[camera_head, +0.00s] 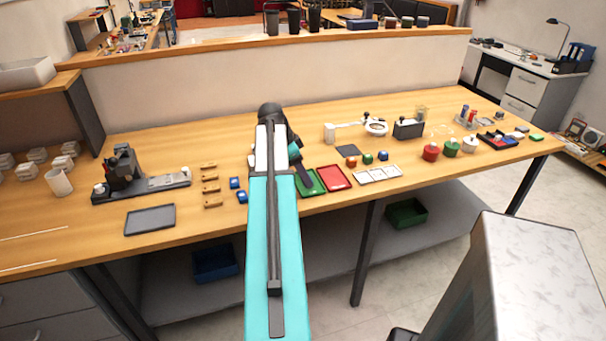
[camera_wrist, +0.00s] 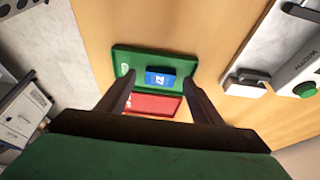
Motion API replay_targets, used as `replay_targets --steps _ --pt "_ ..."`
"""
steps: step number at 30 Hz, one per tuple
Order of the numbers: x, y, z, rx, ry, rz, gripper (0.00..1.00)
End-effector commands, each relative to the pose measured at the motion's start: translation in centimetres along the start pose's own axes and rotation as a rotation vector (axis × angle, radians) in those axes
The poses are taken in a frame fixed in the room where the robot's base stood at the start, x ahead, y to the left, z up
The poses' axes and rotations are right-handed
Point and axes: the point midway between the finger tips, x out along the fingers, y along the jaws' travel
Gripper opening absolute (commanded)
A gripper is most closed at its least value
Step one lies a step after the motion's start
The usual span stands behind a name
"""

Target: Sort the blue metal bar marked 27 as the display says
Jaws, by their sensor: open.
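The blue metal bar (camera_wrist: 160,78) lies on the green tray (camera_wrist: 126,62) in the wrist view, its light marking partly readable as a 2 and a 7. In that view the red tray (camera_wrist: 150,105) is beside the green one. My gripper (camera_wrist: 162,84) is open and empty, its fingers on either side of the bar in the picture; I see no contact. In the head view my arm hides the bar, while the green tray (camera_head: 318,187) and red tray (camera_head: 334,178) show just right of my gripper. I cannot read any display.
Two blue blocks (camera_head: 235,183) and several wooden pieces (camera_head: 210,189) lie left of my arm. A dark device (camera_head: 124,170) and a grey tray (camera_head: 150,220) are further left. A white panel (camera_head: 378,174) and small coloured knobs (camera_head: 367,158) stand right of the red tray.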

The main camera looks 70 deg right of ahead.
Motion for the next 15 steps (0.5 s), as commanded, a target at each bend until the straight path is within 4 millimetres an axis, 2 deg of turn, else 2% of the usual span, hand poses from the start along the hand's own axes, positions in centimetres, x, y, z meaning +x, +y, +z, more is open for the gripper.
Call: replay_targets --steps 5,15 --pt "-1.4 -0.1 0.0 0.000 0.001 -0.003 0.60" --pt "-5.7 -0.1 0.0 0.000 0.001 -0.003 0.60"
